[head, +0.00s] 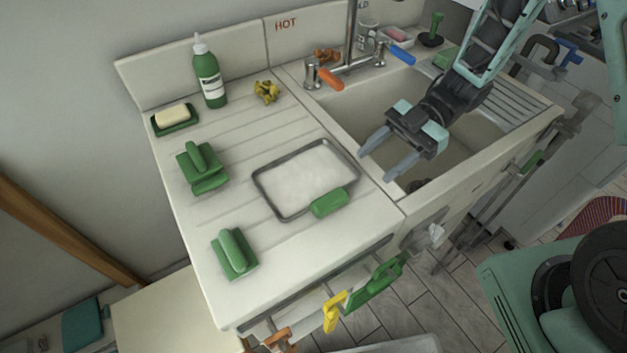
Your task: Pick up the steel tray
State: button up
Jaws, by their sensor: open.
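The steel tray (268,190) lies flat on the ribbed drainboard left of the sink. It has a thin dark metal rim and a pale, whitish inside. A green block, perhaps a sponge (330,202), rests at its front right edge. My gripper (378,164) is open and empty. Its two grey fingers point left toward the tray, over the near left part of the sink, apart from the tray.
Two green handled scrubbers (202,167) (234,253) stand left of the tray. A green bottle (208,75), a soap dish (174,119) and a yellow crumpled item (266,91) are behind. A faucet (351,45) rises behind the sink basin (365,105). Tools hang along the front edge.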

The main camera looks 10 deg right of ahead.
aim_at(341, 192)
jog(key=p+x, duration=0.1)
jog(key=x, duration=0.8)
jog(key=shift+a+f, duration=0.1)
grip_shut()
